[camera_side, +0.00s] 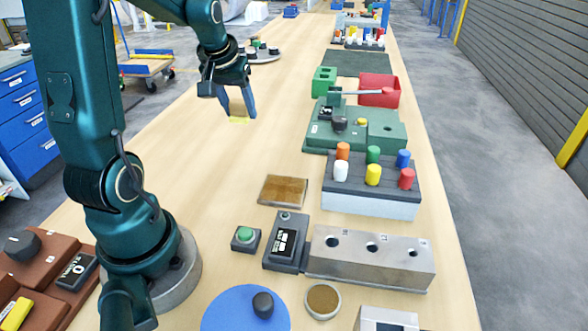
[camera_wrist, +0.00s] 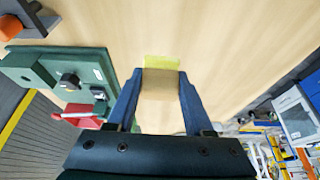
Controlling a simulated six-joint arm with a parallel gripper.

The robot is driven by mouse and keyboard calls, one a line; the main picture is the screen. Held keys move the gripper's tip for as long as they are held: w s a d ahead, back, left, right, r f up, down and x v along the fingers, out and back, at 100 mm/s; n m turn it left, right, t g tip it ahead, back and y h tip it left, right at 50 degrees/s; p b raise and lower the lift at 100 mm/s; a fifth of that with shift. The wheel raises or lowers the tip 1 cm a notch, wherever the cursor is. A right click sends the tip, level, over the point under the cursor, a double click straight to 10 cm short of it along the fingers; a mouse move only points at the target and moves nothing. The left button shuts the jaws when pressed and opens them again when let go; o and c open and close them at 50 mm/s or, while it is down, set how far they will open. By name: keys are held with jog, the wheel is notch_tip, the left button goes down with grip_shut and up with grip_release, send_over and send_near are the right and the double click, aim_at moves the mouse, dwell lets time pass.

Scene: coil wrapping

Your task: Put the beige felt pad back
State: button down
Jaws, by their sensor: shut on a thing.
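The beige felt pad (camera_wrist: 160,85) is between my two blue fingers in the wrist view. It also shows as a pale patch between the fingers in the side view (camera_side: 236,106). My gripper (camera_side: 238,113) points down over the left part of the wooden table and is shut on the pad. A yellow square (camera_side: 239,121) is right at the fingertips; in the wrist view it shows just beyond the pad's far edge (camera_wrist: 162,62). The pad hides part of the yellow square. I cannot tell whether the pad touches the table.
A green lever fixture (camera_side: 385,133) and a red box (camera_side: 378,88) stand to the right. A block with coloured pegs (camera_side: 370,190), a brown square plate (camera_side: 283,190) and a grey block with holes (camera_side: 370,257) are nearer. The table around my gripper is clear.

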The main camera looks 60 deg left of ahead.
jog(key=shift+s+a+f, duration=0.1)
jog(key=shift+s+a, duration=0.15)
jog(key=shift+a, duration=0.05)
jog(key=shift+w+d+f, duration=0.1)
jog(key=shift+w+f, duration=0.1)
send_over(292, 161)
jog(key=s+d, duration=0.1)
notch_tip(292, 161, down, 7)
jog(key=shift+s+r, duration=0.1)
jog(key=shift+r, duration=0.1)
jog(key=shift+f, duration=2)
jog(key=shift+c, duration=1.4)
grip_release()
jog(key=shift+f, duration=0.1)
